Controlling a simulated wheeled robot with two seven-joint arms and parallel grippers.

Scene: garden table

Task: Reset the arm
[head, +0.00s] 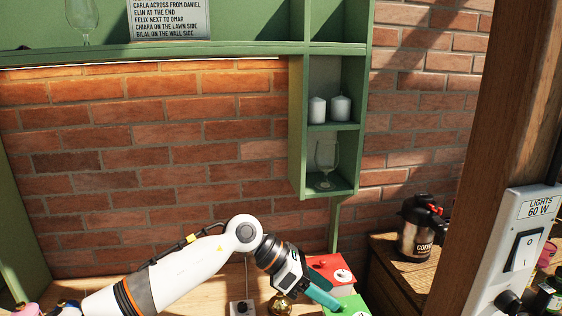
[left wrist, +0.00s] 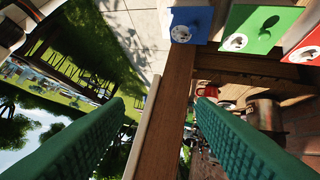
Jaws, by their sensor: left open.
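My left arm (head: 180,268) comes in from the lower left of the head view, white with dark and orange bands. Its left gripper (head: 322,294) has teal fingers and sits low, in front of a red box (head: 335,270) and beside a green box (head: 350,304). In the left wrist view the gripper (left wrist: 160,102) has its two ribbed fingers wide apart, with nothing held between them. A wooden edge (left wrist: 174,95) shows behind the gap. My right gripper is in neither view.
A blue panel (left wrist: 190,22), a green one (left wrist: 258,25) and a red one (left wrist: 303,45) line the wrist view's top. The green shelf (head: 297,125) holds candles (head: 340,107) and a glass (head: 325,160). A coffee pot (head: 420,228) and a wooden post (head: 492,150) stand right.

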